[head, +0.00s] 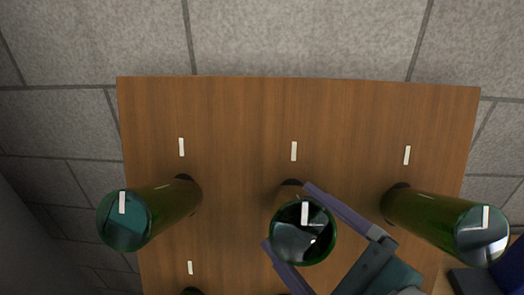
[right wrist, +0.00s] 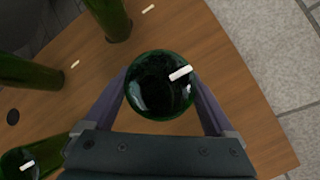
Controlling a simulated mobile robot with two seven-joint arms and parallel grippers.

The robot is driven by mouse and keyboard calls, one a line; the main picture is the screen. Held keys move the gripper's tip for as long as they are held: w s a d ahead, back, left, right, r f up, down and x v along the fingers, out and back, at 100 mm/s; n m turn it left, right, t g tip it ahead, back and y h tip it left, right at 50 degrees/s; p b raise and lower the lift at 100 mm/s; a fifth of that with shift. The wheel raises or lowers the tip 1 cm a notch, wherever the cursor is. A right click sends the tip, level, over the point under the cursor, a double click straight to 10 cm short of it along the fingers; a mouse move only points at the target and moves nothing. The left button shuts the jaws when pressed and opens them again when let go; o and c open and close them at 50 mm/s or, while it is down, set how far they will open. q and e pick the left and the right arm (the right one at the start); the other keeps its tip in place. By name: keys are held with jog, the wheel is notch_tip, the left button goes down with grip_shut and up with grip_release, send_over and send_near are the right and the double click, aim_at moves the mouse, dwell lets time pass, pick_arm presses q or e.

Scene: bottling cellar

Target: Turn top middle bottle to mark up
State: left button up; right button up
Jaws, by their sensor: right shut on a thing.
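The top middle bottle (head: 290,248) is dark green and sticks out of a hole in the wooden board, its round base facing me. The white mark on its base (head: 305,213) is at the upper edge, nearly straight up, below the white line on the board (head: 294,151). My right gripper (head: 287,215) is shut on this bottle, one finger on each side. In the right wrist view the bottle base (right wrist: 155,92) sits between both fingers, its mark (right wrist: 180,73) at upper right. My left gripper is not in view.
The wooden board (head: 240,120) also holds a top left bottle (head: 170,205) and a top right bottle (head: 425,215), both with marks up. More bottles stand lower, partly cut off.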

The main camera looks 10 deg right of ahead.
dwell(0.4)
jog(key=o, duration=1.1)
jog(key=shift+c, duration=0.2)
jog(key=b+v, duration=0.2)
jog(key=v, duration=0.8)
jog(key=shift+b, duration=0.3)
